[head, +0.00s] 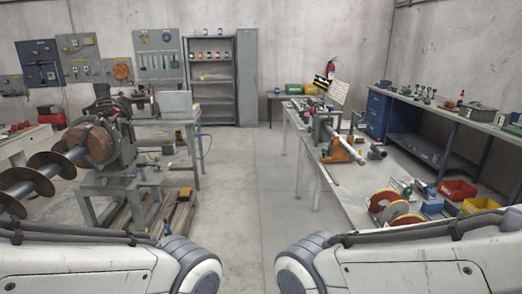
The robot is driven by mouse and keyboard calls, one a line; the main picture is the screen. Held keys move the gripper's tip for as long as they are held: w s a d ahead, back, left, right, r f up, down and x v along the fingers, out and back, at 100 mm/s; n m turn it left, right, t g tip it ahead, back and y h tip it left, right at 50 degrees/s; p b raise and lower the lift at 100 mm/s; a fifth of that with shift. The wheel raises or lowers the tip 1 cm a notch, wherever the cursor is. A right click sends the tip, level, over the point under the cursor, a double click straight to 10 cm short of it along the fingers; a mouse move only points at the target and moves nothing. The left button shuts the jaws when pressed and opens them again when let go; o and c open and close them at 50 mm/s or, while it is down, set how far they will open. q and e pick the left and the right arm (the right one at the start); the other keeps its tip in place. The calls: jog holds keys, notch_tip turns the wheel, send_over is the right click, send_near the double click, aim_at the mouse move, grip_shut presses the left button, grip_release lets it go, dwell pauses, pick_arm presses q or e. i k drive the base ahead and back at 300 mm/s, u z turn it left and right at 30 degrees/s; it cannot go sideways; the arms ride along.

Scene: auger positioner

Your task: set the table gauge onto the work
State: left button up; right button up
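The work appears to be the large grey auger (38,185) with broad spiral flights at the left, its shaft running out of the frame. It is held at a rusty round plate (88,146) on the positioner (122,150), which stands on a steel frame. I cannot pick out the table gauge for certain among the small items in view. Both my arms cross the bottom of the head view, bent at grey joints, but neither gripper shows.
A long workbench (345,188) at the right carries an orange-footed tool (340,150), red discs (384,200), and red (457,189) and yellow (478,205) bins. The middle floor (240,190) is clear.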

aim_at(357, 124)
jog(key=u, duration=0.5)
jog(key=i, duration=2)
jog(key=z, duration=0.2)
jog(key=i, duration=1.15)
jog(key=z, duration=1.45)
jog(key=i, duration=0.8)
jog(key=z, duration=0.65)
